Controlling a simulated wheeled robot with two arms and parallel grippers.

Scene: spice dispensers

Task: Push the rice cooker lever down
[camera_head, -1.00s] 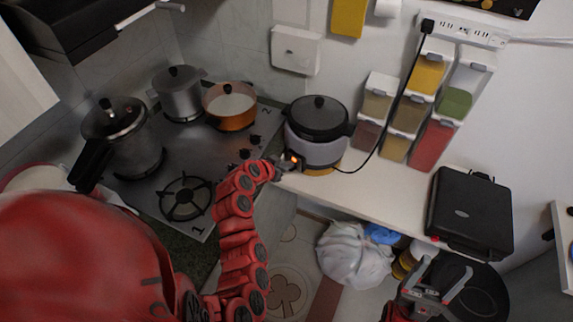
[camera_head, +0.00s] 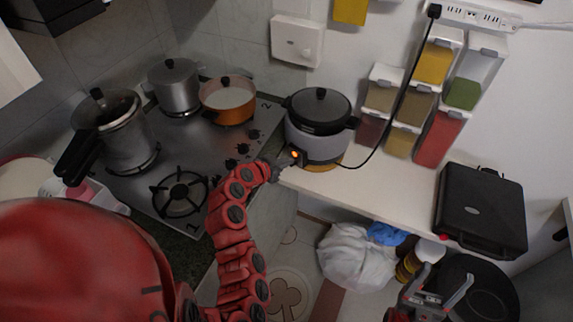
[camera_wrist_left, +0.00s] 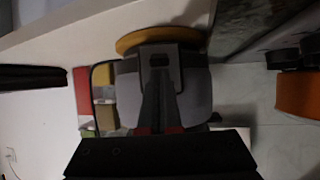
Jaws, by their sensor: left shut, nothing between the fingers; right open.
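The rice cooker (camera_head: 319,139) has a grey body and a black lid. It stands on the white counter on a yellow-brown round base, which shows in the left wrist view (camera_wrist_left: 150,36). Its dark front panel (camera_head: 299,157) shows an orange light; a small dark slot (camera_wrist_left: 160,60) shows on the panel in the wrist view. The lever itself is not clearly visible. My left gripper (camera_head: 282,164) is shut and empty, right in front of the panel; I cannot tell whether it touches. Its fingers (camera_wrist_left: 159,95) overlap the panel. My right gripper (camera_head: 444,280) is open and empty at lower right.
A black cord runs from the cooker to the power strip (camera_head: 480,17). The stove (camera_head: 205,160) with several pots is at left. Spice dispensers (camera_head: 440,135) hang behind at right. A black case (camera_head: 481,207) lies on the counter's right end. The counter between (camera_head: 380,185) is clear.

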